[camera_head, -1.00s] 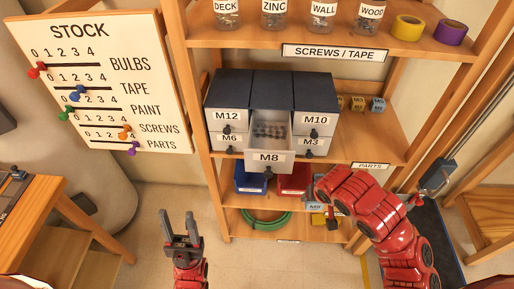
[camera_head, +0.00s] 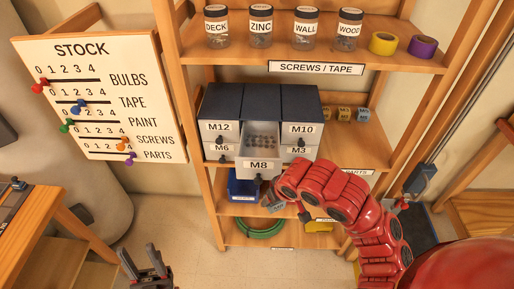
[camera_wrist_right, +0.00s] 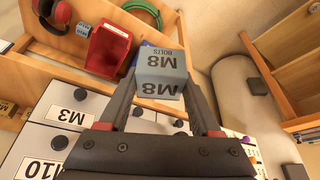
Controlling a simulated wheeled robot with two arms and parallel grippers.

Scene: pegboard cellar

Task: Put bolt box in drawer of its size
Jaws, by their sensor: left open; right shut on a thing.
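The bolt box (camera_head: 273,202) is a small blue-grey box. In the right wrist view the box (camera_wrist_right: 162,70) reads M8 BOLTS, upside down. My right gripper (camera_wrist_right: 160,88) is shut on it, fingers on both sides. In the head view this gripper is mostly hidden by its red arm; the box shows below the drawer cabinet. The M8 drawer (camera_head: 258,166) is pulled out at the cabinet's lower middle, with several small grey pieces inside. The M12, M6, M10 and M3 drawers look shut. My left gripper (camera_head: 145,264) is open and empty, low at the left.
The wooden shelf's upper board (camera_head: 220,55) holds labelled jars and tape rolls. Small boxes (camera_head: 346,114) stand right of the cabinet. A blue bin (camera_head: 240,186) and green hose (camera_head: 262,230) are below. A red bin (camera_wrist_right: 108,48) shows in the wrist view.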

